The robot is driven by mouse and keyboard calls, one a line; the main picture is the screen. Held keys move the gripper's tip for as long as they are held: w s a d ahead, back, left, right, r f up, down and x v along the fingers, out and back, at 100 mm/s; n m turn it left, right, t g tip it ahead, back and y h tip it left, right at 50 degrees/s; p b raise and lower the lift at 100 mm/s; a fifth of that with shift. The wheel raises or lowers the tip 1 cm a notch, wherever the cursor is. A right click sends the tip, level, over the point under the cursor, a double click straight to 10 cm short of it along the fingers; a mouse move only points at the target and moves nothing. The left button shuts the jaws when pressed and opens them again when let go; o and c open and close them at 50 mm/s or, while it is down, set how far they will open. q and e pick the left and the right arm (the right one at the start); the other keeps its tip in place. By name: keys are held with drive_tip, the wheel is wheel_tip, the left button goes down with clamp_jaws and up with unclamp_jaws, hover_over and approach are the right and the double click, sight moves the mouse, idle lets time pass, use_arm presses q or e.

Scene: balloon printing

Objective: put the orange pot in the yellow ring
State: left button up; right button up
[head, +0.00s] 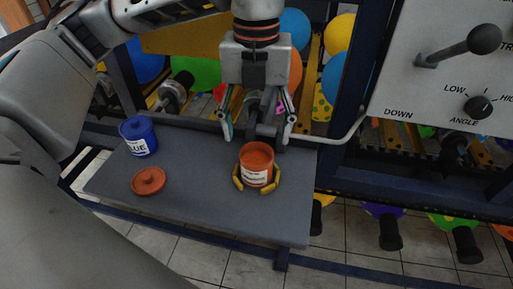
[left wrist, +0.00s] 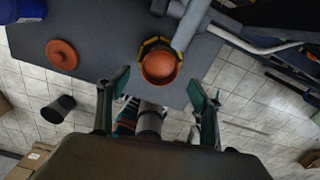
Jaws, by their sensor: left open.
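The orange pot (head: 257,176) stands upright and open on the grey table, with a white label on its front. The yellow ring (head: 269,188) shows in pieces around the pot's base, and the pot appears to stand inside it. The left wrist view shows the pot (left wrist: 158,68) from above, with the ring (left wrist: 155,41) partly showing along its upper side. My left gripper (head: 258,130) is open and empty, its fingers pointing down just behind and above the pot. Its fingertips (left wrist: 158,82) are spread wide in the left wrist view. My right gripper is not in view.
An orange lid (head: 148,182) lies on the table (head: 205,190) at the left. A blue pot (head: 140,138) stands behind it. A grey control panel (head: 440,70) with a lever is at the right. A bent light rod (head: 335,141) runs beside the gripper. Balloons are behind.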

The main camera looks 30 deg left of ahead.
use_arm(q)
drive_tip(key=shift+r, duration=1.95)
drive_tip(key=shift+f, duration=0.1)
